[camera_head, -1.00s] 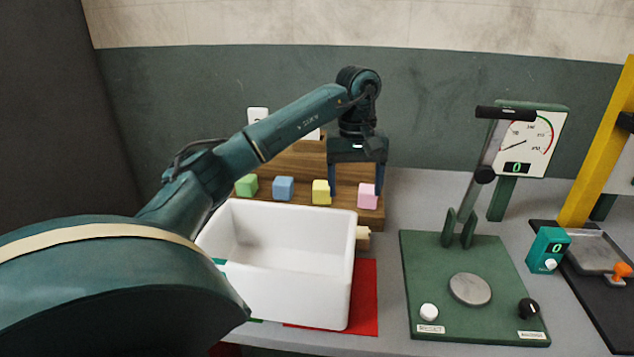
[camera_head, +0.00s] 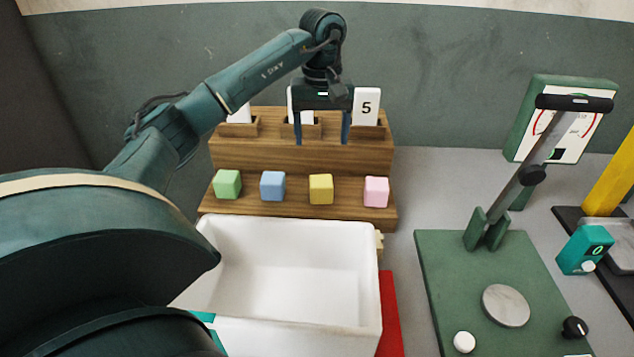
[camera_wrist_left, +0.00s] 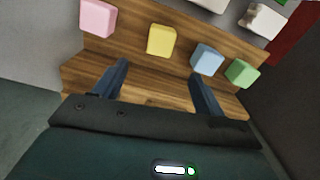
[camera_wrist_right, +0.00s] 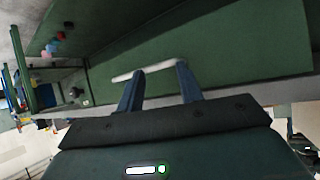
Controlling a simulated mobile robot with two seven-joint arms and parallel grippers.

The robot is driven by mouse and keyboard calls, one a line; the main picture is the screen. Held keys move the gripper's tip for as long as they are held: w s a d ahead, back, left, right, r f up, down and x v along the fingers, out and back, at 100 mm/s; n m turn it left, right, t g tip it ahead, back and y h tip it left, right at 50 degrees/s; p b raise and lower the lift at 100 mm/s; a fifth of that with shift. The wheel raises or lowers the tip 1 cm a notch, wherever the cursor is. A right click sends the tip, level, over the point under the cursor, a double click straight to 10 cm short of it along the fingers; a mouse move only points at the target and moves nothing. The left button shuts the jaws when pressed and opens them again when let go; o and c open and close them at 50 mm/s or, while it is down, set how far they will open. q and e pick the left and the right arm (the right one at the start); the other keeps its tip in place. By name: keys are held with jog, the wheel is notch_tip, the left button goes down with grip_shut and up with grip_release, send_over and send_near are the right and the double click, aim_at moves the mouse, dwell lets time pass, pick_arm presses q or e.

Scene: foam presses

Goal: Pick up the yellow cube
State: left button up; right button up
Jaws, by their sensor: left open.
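The yellow cube (camera_head: 321,189) sits on the lower step of a wooden stand, between a blue cube (camera_head: 272,186) and a pink cube (camera_head: 376,191). It also shows in the left wrist view (camera_wrist_left: 161,40), beyond the fingertips. My left gripper (camera_head: 322,140) is open and empty, pointing down; in the head view its fingers appear above the yellow cube, in front of the upper step. In the left wrist view my left gripper (camera_wrist_left: 159,74) has bare wood between its fingers. My right gripper (camera_wrist_right: 160,74) shows only in its wrist view, fingers apart, with a white bar (camera_wrist_right: 150,70) across the tips.
A green cube (camera_head: 227,184) is at the left end of the wooden stand (camera_head: 300,153). White cards, one reading 5 (camera_head: 366,107), stand on the upper step. A white bin (camera_head: 300,240) is in front. A green press (camera_head: 455,275) stands right.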

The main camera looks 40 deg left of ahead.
aim_at(321, 180)
pick_arm(q)
jog(key=f+p, duration=0.1)
jog(key=f, duration=0.5)
jog(key=f+p, duration=0.1)
jog(key=f, duration=0.5)
jog(key=shift+s+d+f, duration=0.2)
jog(key=shift+f, duration=0.1)
jog(key=c, duration=1.1)
